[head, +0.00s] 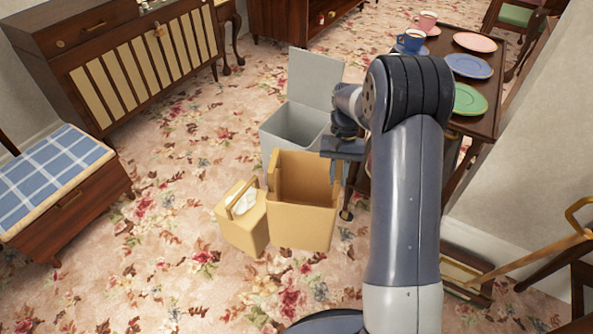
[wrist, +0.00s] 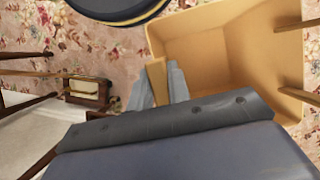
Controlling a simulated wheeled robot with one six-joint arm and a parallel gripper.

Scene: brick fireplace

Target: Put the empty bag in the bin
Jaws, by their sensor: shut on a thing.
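A tan open-topped bag (head: 302,228) is in the middle of the head view, in front of the grey bin. Its inside looks empty in the wrist view (wrist: 205,48). My gripper (head: 338,158) is at the bag's right side, shut on its upright tan handle; the grey fingers (wrist: 161,84) sit either side of it in the wrist view. I cannot tell whether the bag touches the floor. The grey bin (head: 280,135) stands behind with its lid (head: 316,78) raised; the bag hides its lower front. A smaller tan bag (head: 243,232) with something white inside stands left of the empty one.
A dark trolley (head: 490,122) with plates (head: 468,66) and cups (head: 411,41) stands at the right, partly behind my arm. A blue-checked seat (head: 45,178) is at the left, a wooden cabinet (head: 130,60) behind. Patterned carpet is clear between them.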

